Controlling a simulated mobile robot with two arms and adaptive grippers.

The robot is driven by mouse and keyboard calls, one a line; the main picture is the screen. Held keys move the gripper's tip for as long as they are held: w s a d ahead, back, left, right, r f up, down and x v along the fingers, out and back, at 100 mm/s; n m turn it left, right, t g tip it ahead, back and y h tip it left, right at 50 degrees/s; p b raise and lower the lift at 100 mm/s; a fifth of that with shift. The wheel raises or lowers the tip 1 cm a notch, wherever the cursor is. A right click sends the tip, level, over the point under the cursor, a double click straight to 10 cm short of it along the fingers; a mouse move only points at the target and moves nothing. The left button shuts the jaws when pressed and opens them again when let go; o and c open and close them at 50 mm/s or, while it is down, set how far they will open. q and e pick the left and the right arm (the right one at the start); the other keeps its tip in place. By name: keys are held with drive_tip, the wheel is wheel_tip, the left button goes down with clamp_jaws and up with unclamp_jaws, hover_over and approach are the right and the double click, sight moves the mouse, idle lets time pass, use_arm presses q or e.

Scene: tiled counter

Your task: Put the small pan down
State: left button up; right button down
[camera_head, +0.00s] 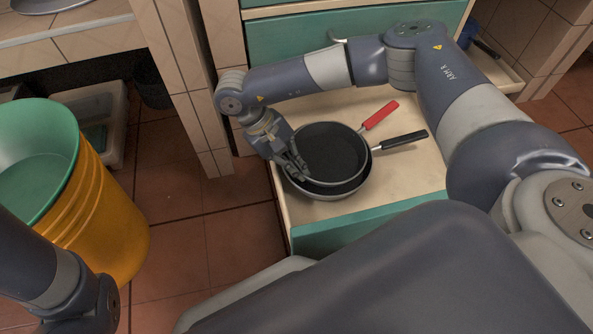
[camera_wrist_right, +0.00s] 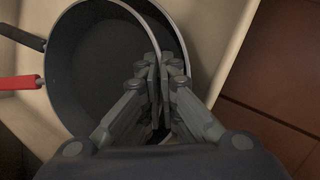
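The small pan (camera_head: 330,150) is dark inside, with a red handle (camera_head: 380,115). It sits over a larger pan (camera_head: 343,188) with a black handle (camera_head: 403,141), inside an open drawer. My right gripper (camera_head: 300,171) is at the small pan's near-left rim. In the right wrist view, the small pan (camera_wrist_right: 100,65) fills the left, and my right gripper (camera_wrist_right: 158,78) has its fingers close together with that pan's rim between them. The larger pan's edge (camera_wrist_right: 172,30) shows behind. Whether the pans touch is unclear. My left gripper is out of view.
The drawer (camera_head: 420,180) has a pale floor, free to the right of the pans, and a teal front (camera_head: 335,232). An orange bucket (camera_head: 112,225) with a green inside stands at left. Tiled counter legs (camera_head: 185,85) stand left of the drawer.

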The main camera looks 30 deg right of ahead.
drive_tip(key=shift+f, duration=0.4)
drive_tip(key=c, duration=2.1)
unclamp_jaws()
drive_tip(key=shift+r, duration=0.15)
